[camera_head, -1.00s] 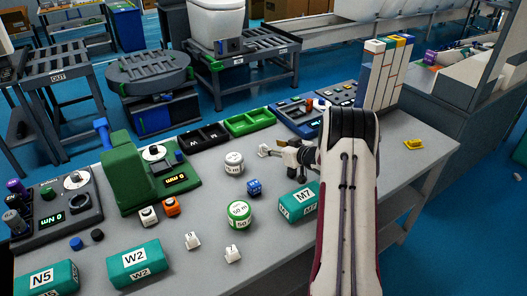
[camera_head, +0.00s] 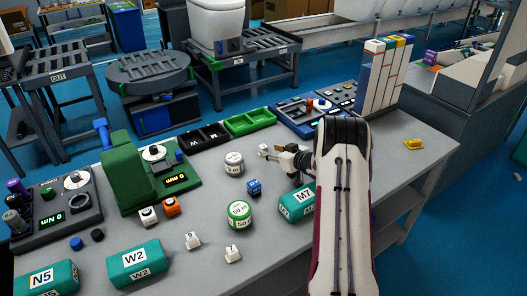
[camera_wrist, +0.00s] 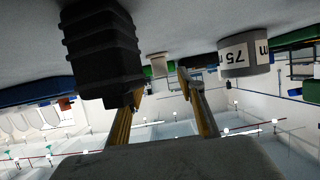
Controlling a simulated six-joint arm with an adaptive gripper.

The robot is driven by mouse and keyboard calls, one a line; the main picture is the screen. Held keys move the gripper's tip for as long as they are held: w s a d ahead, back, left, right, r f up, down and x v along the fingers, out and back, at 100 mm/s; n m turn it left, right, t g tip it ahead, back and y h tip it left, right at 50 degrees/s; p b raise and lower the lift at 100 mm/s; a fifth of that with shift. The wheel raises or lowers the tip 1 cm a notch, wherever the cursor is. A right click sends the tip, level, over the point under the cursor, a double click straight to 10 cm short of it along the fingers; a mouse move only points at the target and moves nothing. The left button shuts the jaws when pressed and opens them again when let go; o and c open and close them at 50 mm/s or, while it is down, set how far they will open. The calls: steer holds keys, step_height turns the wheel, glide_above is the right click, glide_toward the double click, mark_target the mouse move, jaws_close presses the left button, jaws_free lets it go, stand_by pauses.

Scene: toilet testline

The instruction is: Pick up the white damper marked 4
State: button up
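A small white piece (camera_head: 263,149) stands on the table just left of my gripper (camera_head: 278,154); its marking is not readable. In the wrist view a small pale piece (camera_wrist: 159,66) shows ahead, between the lines of my gripper's fingers (camera_wrist: 161,86). The fingers are apart, and I see nothing held. A dark ridged block covers part of the left finger. Two more small white pieces, one (camera_head: 193,240) and another (camera_head: 233,254), stand at the table's front; their numbers are too small to read.
A white-grey cylinder (camera_head: 234,163) stands left of the gripper and shows in the wrist view (camera_wrist: 245,54). Black (camera_head: 203,138) and green (camera_head: 250,122) trays lie behind.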

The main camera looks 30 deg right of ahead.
mark_target(266, 150)
steer(key=shift+x, duration=1.75)
steer(key=shift+c, duration=0.4)
jaws_close()
